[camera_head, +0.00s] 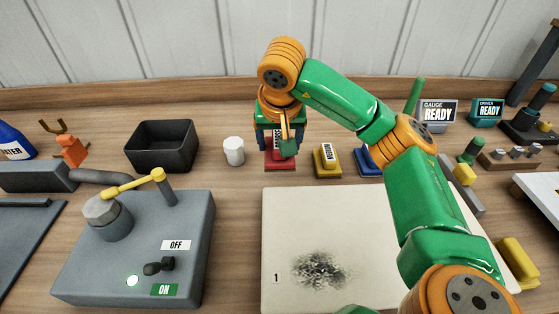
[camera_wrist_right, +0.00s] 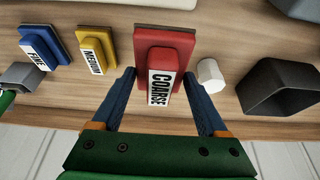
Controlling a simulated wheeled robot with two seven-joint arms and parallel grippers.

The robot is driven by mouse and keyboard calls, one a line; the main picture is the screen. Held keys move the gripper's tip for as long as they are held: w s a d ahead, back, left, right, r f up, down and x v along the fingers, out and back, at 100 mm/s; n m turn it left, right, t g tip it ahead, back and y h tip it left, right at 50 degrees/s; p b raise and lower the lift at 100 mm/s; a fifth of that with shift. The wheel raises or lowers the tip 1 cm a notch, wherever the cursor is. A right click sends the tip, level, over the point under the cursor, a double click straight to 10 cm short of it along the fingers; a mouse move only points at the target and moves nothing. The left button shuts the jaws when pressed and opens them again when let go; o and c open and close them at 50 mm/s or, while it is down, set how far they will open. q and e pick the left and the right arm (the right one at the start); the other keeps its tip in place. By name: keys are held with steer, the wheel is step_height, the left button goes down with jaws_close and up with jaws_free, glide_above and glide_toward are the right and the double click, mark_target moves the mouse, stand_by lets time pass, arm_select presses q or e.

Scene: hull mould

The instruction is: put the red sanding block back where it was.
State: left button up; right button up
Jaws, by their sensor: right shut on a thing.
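The red sanding block (camera_head: 281,167), labelled COARSE, is in the back row, left of the yellow MEDIUM block (camera_head: 327,160) and the blue FINE block (camera_head: 368,160). My right gripper (camera_head: 279,143) is over it, shut on it from above. In the right wrist view the red block (camera_wrist_right: 167,45) sits between my two blue fingers (camera_wrist_right: 159,78) and looks larger than its neighbours. Whether its base touches the table cannot be told. The fingers partly hide it in the head view. My left gripper is not in view.
A white cup (camera_head: 233,151) and a black bin (camera_head: 161,146) stand left of the red block. A pale panel (camera_head: 300,215) with a dark scuffed patch lies in front. A grey switch box (camera_head: 110,260) is at front left. READY signs (camera_head: 437,111) stand at back right.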

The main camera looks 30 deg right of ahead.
steer(key=w+d+f, duration=0.1)
steer(key=f, duration=0.1)
steer(key=w+d+f, duration=0.1)
steer(key=w+f, duration=0.1)
steer(key=w+d+f+p, duration=0.1)
steer(key=d+f, duration=0.1)
steer(key=shift+w+d, duration=0.1)
steer(key=shift+w, duration=0.1)
step_height(320, 180, down, 3)
steer(key=shift+w+r+p, duration=0.1)
steer(key=shift+r+p, duration=0.05)
steer(key=shift+p, duration=0.5)
steer(key=shift+f, duration=0.25)
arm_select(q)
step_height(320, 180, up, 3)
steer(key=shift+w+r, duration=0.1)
arm_select(e)
steer(key=shift+f, duration=0.15)
steer(key=o, duration=1.2)
steer(key=shift+r, duration=0.3)
steer(key=b+v, duration=0.1)
steer(key=v, duration=1)
steer(key=shift+r, duration=0.3)
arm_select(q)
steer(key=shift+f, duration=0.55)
